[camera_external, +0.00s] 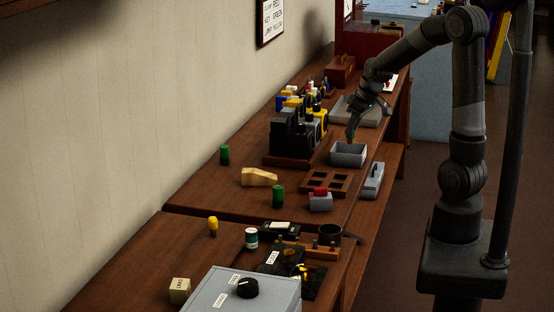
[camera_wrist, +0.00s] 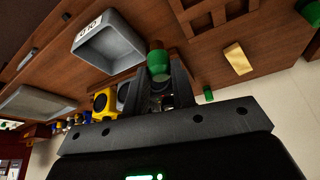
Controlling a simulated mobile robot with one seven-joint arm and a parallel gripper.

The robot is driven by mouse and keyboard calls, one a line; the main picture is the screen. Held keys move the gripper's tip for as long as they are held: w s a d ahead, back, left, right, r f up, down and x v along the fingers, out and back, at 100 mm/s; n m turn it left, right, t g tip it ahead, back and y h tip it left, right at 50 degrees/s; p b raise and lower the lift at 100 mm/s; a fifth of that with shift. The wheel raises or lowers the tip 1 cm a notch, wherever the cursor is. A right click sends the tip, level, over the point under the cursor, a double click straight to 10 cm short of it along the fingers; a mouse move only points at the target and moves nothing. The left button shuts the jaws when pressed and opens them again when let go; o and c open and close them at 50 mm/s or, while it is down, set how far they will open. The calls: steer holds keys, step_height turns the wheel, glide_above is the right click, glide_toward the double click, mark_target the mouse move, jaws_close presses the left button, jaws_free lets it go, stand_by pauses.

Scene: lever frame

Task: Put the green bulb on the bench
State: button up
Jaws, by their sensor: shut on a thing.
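My gripper (camera_external: 351,134) is shut on the green bulb (camera_wrist: 159,68), which sits between the fingertips in the wrist view with its darker brownish end pointing away from the jaws. In the external view only a small green spot of the bulb shows at the fingertips, just above the far rim of a small grey bin. The brown wooden bench (camera_external: 222,187) runs along the wall below. In the wrist view the bulb appears beside the bin, and I cannot tell its exact height.
The grey bin (camera_external: 348,158) has a label (camera_wrist: 89,28). Near it are a holed wooden tray (camera_external: 325,182), a wooden wedge (camera_external: 259,178), green cylinders (camera_external: 278,197) (camera_external: 225,155), a red-topped grey box (camera_external: 320,199) and a dark rack (camera_external: 290,145). Bare bench lies left of the wedge.

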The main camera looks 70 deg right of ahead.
steer(key=w+a+n+y, duration=0.2)
steer(key=w+a+n, duration=0.3)
steer(key=w+a, duration=0.45)
steer(key=w+a+n+g+y, duration=0.1)
steer(key=w+a+n, duration=0.3)
steer(key=a, duration=0.9)
steer(key=w+a+n+y, duration=0.2)
steer(key=w+a+n, duration=0.25)
steer(key=a, duration=0.85)
steer(key=s+a+n+g, duration=0.2)
steer(key=a+n, duration=0.2)
steer(key=a, duration=1.3)
steer(key=shift+n+y, duration=0.25)
steer(key=shift+y, duration=0.05)
steer(key=shift+s+a+f, duration=0.1)
steer(key=shift+a+f, duration=1.65)
steer(key=shift+a, duration=0.2)
steer(key=shift+a+f, duration=1.8)
steer(key=shift+a, duration=0.2)
steer(key=shift+s+a+f, duration=0.1)
steer(key=shift+a+f, duration=1.65)
steer(key=shift+a, duration=0.2)
